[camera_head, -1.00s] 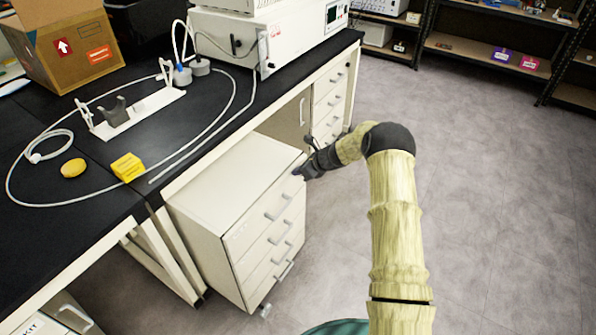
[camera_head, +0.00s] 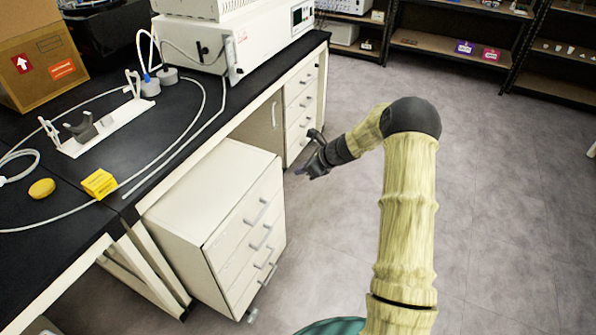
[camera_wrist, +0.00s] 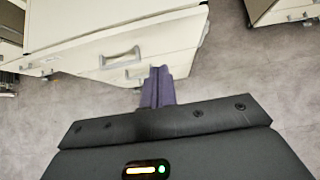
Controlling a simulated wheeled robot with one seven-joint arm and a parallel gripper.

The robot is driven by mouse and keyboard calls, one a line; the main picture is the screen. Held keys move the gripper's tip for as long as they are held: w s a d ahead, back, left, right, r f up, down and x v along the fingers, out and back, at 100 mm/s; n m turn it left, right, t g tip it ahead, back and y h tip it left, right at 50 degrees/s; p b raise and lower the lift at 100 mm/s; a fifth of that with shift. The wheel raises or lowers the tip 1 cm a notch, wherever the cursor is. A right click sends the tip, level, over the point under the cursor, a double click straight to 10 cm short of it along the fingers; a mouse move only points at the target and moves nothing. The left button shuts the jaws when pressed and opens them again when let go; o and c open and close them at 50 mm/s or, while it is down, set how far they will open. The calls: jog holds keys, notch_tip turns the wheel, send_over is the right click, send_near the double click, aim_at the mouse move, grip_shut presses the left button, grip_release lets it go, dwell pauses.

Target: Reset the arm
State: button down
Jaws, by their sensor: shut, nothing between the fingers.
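My arm, in a pale yellow sleeve, reaches up from the bottom of the head view and bends left at a dark elbow. My gripper (camera_head: 303,171) is off the upper right side of the white drawer cabinet (camera_head: 212,180), over the floor. In the wrist view my gripper (camera_wrist: 160,72) shows its two purple fingers together, with nothing held. The cabinet's drawer fronts and handles (camera_wrist: 122,58) lie beyond the fingertips. I cannot tell for sure whether the fingers touch the cabinet; in the head view they look apart.
The black-topped bench (camera_head: 150,165) runs along the left, with a white machine (camera_head: 240,45), a cardboard box (camera_head: 38,60), a yellow block (camera_head: 99,184), a yellow oval object (camera_head: 41,188) and looped tubing. Shelves (camera_head: 450,45) stand at the back. The grey floor (camera_head: 500,200) to the right is open.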

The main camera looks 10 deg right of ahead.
jog(key=s+a+r+n+g+h, duration=0.15)
jog(key=s+r+n, duration=0.25)
jog(key=s+n, duration=0.55)
jog(key=s+r+n+g+h, duration=0.1)
jog(key=s+r+n+h, duration=0.35)
jog(key=s, duration=0.85)
jog(key=s+a+r+n+g+h, duration=0.1)
jog(key=s+r+n, duration=0.3)
jog(key=s+n, duration=0.7)
notch_tip(320, 180, up, 17)
jog(key=p, duration=1.6)
jog(key=shift+s+d+n, duration=0.2)
jog(key=shift+s+n, duration=0.05)
jog(key=shift+n, duration=0.05)
jog(key=shift+w+f+t, duration=0.15)
jog(key=shift+t, duration=0.1)
jog(key=shift+d, duration=0.1)
